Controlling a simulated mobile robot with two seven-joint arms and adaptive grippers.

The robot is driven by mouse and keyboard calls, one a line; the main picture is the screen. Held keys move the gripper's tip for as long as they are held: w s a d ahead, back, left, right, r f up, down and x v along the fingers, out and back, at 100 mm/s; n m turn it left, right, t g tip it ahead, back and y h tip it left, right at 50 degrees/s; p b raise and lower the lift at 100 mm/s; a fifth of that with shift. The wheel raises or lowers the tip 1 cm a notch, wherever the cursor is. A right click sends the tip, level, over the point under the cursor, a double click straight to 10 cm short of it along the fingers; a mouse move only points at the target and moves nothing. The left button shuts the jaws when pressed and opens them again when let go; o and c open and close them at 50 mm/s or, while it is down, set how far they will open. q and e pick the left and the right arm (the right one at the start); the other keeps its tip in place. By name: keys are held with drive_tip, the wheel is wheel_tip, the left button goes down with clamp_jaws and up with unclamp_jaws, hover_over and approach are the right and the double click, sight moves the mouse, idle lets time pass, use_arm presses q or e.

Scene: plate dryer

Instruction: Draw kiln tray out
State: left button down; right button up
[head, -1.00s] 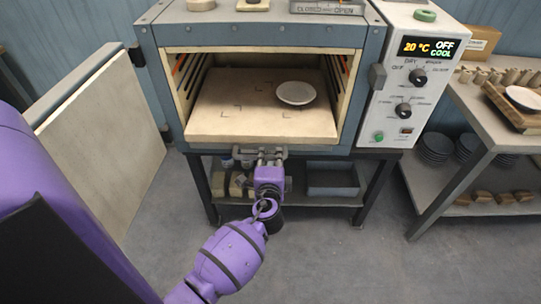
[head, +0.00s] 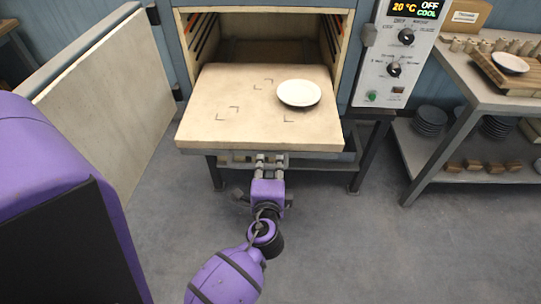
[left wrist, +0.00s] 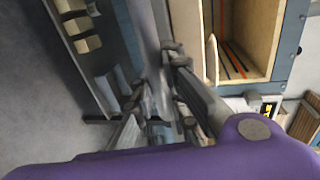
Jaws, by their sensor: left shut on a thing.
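The kiln tray (head: 220,128) is a pale slab that sticks well out of the open kiln chamber (head: 262,44). A white plate (head: 299,93) lies on its right part, clear of the edges. My left gripper (head: 270,164) is at the tray's front edge, shut on the metal handle (head: 238,157) below it. In the left wrist view, the fingers of my left gripper (left wrist: 165,120) close around the handle, which is partly hidden by them. My right gripper is not in view.
The kiln door (head: 105,110) stands open at the left. The control panel (head: 400,50) at the right reads 20 °C, OFF and COOL. A side table (head: 470,75) with a second plate (head: 510,62) stands at the right. The floor (head: 340,245) in front is clear.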

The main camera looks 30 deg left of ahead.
use_arm(q)
drive_tip(key=v, duration=0.3)
drive_tip(key=shift+s+d+f, duration=0.3)
drive_tip(key=shift+d, duration=0.15)
